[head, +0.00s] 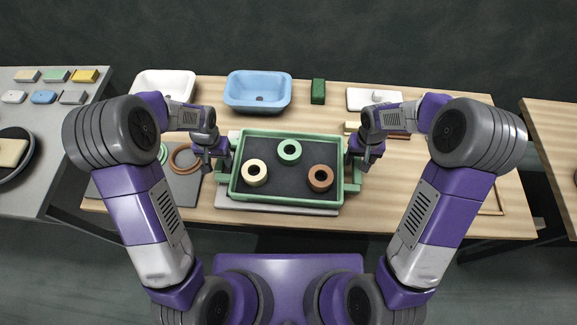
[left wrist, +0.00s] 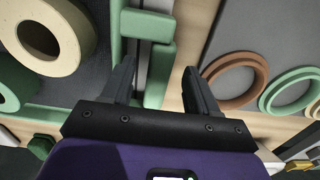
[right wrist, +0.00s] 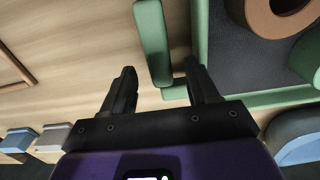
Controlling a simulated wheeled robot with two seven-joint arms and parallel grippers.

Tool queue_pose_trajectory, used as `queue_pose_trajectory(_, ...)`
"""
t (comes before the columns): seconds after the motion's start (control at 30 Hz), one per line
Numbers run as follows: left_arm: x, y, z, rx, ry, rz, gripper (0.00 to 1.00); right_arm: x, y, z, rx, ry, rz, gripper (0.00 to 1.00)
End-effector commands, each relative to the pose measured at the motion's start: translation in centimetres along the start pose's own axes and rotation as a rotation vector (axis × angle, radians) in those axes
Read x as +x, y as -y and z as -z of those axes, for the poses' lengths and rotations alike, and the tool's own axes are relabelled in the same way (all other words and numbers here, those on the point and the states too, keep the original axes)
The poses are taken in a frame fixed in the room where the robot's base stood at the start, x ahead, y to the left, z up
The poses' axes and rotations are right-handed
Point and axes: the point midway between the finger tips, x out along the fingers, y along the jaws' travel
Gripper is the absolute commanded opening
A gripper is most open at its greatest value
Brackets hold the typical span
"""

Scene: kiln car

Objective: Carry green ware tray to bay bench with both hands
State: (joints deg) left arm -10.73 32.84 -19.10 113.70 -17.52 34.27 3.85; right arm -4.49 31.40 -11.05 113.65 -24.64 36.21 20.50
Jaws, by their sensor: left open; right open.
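The green ware tray (head: 289,197) sits on a pale board on the wooden bench, in the middle of the head view. It has a dark lining and holds a cream ring (head: 254,173), a green ring (head: 289,151) and a brown ring (head: 320,178). My left gripper (head: 212,162) is at the tray's left handle, open; in the left wrist view the green handle bar (left wrist: 158,75) lies between its fingers. My right gripper (head: 360,160) is at the right handle, open; in the right wrist view the green handle bar (right wrist: 152,42) shows between its fingers. I cannot tell whether the fingers touch the handles.
Behind the tray are a white basin (head: 165,82), a blue basin (head: 258,91), a green block (head: 318,91) and a white item (head: 375,98). Rings on a grey mat (head: 183,188) lie left. A grey table (head: 60,104) stands left, another wooden bench (head: 556,135) right.

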Motion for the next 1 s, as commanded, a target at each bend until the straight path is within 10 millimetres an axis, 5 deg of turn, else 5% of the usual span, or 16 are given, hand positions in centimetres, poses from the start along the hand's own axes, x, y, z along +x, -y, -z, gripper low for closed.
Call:
queue_pose_trajectory(0.2, 2.2, 0.0, 0.0, 0.0, 0.002, 0.0, 0.6, 2.3, -0.1, 0.0, 0.0, 0.002, -0.001, 0.6)
queue_pose_trajectory(0.57, 2.6, 0.0, 0.0, 0.0, -0.001, 0.0, 0.58, 2.6, 0.0, 0.0, 0.001, -0.001, 0.0, 0.58)
queue_pose_trajectory(0.93, 2.6, 0.0, 0.0, 0.0, -0.001, 0.0, 0.01, 2.6, 0.0, 0.0, 0.0, -0.001, 0.0, 0.01)
queue_pose_trajectory(1.0, 2.6, 0.0, 0.0, 0.0, -0.001, 0.0, 0.0, 2.6, 0.0, 0.0, 0.0, -0.001, 0.0, 0.0)
